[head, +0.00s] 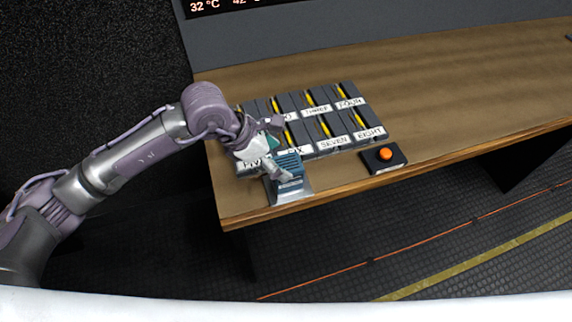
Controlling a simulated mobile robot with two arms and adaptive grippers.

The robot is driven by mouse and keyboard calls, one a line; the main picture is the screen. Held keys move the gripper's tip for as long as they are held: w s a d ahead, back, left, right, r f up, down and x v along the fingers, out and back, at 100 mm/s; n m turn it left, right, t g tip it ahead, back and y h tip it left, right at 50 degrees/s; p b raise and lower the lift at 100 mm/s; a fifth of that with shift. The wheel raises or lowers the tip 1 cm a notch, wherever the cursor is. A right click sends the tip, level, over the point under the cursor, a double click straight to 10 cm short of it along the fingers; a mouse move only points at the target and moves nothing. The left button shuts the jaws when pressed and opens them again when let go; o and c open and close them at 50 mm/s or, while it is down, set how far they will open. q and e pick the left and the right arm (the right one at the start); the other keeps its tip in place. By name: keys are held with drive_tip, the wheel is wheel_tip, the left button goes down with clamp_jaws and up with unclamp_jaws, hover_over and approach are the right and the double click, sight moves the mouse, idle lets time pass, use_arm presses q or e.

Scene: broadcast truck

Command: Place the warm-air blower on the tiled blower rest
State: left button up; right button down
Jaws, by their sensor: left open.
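A blue-grey ribbed body, which looks like the warm-air blower (289,162), is at the table's front left corner. It is over a shiny grey plate with a raised front, which looks like the blower rest (291,195). Its tiles are too small to make out. I cannot tell whether the blower touches the plate all along its underside. My left gripper (266,160) is open at the blower's left side, its pale fingers close around or beside it. The gripper hides part of the blower. My right gripper is not in view.
Several dark labelled slots with yellow strips (325,120) stand in two rows just behind the blower. A black box with an orange button (385,154) is to the right. The wooden table (460,95) is clear further right. A dark screen is at the back.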

use_arm(q)
drive_tip(key=b+v, duration=0.1)
drive_tip(key=v, duration=0.6)
drive_tip(key=shift+a+r+b, duration=0.2)
drive_tip(key=shift+r+b, duration=0.1)
drive_tip(key=shift+b, duration=0.05)
